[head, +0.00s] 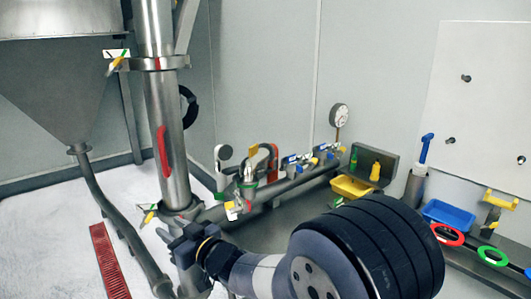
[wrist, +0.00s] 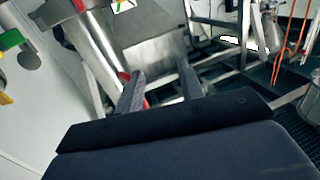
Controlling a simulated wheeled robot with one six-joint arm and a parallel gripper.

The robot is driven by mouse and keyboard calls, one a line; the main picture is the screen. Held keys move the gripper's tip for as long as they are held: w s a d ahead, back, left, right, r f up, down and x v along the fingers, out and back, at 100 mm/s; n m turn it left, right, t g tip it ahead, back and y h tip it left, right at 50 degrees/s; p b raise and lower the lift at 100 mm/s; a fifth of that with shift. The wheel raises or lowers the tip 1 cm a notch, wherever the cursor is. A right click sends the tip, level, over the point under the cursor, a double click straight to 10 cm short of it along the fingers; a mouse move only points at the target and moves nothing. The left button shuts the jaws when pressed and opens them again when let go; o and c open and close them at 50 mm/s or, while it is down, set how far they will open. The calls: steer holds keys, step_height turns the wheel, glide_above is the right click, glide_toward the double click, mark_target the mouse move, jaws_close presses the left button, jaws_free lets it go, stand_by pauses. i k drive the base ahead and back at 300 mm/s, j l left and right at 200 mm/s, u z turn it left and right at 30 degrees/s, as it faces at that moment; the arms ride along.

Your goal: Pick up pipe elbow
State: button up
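I cannot clearly make out a loose pipe elbow in either view. My gripper (head: 176,232) is low in the head view, in front of the foot of the upright steel pipe (head: 174,160). In the wrist view my gripper (wrist: 160,72) has its two dark fingers spread apart, with nothing held between them. Beyond the fingers are a steel pipe (wrist: 97,42) and a grey metal box (wrist: 150,50). My own arm and the gripper body hide part of the floor and pipework.
A steel hopper (head: 65,90) with a sloping outlet pipe (head: 108,205) stands at left. A red grating (head: 109,262) lies on the pale floor. A pipe run with valves and a gauge (head: 339,115) goes along the wall. A yellow bin (head: 350,188) and blue bin (head: 448,214) are at right.

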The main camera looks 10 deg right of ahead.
mark_target(260, 155)
steer(key=i+l+u, duration=0.1)
steer(key=i+l, duration=0.55)
steer(key=i+l+u, duration=0.1)
steer(key=i+l, duration=0.55)
steer(key=l, duration=0.25)
steer(key=i+j, duration=0.15)
steer(key=i, duration=0.05)
